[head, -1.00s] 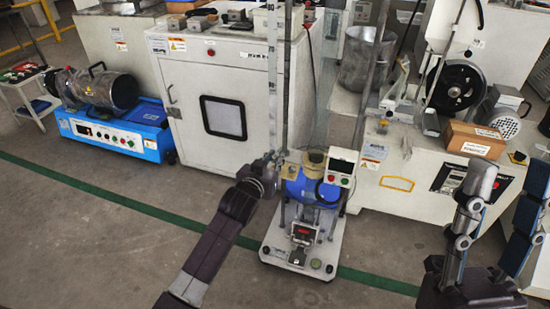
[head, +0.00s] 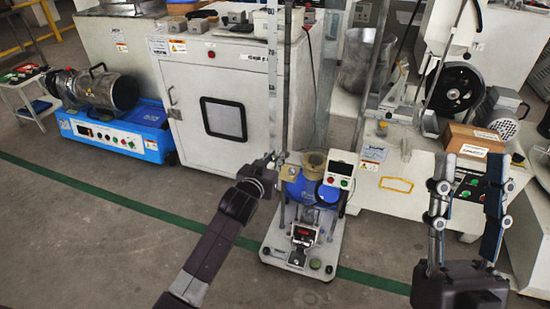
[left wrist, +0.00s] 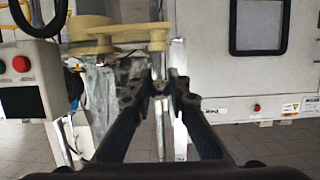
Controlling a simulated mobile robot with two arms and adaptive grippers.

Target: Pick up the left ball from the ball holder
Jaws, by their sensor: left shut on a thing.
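My left gripper (head: 274,163) is at the left side of the small testing machine (head: 318,255) in the head view. In the left wrist view its fingers (left wrist: 158,88) converge on a small greyish thing, likely the left ball, just below a beige bracket (left wrist: 118,32), which may be the ball holder. The ball's shape is mostly hidden by the fingertips. In the head view the beige ring-shaped part (head: 313,163) sits on top of the machine, above a blue body (head: 312,190). My right gripper (head: 468,165) stands upright at the right, fingers wide apart and empty.
A control box with buttons (head: 339,175) is right of the beige part; it also shows in the left wrist view (left wrist: 28,78). A white cabinet (head: 222,105) stands behind. A vertical ruler (head: 272,80) rises close by. The floor (head: 110,240) at left is clear.

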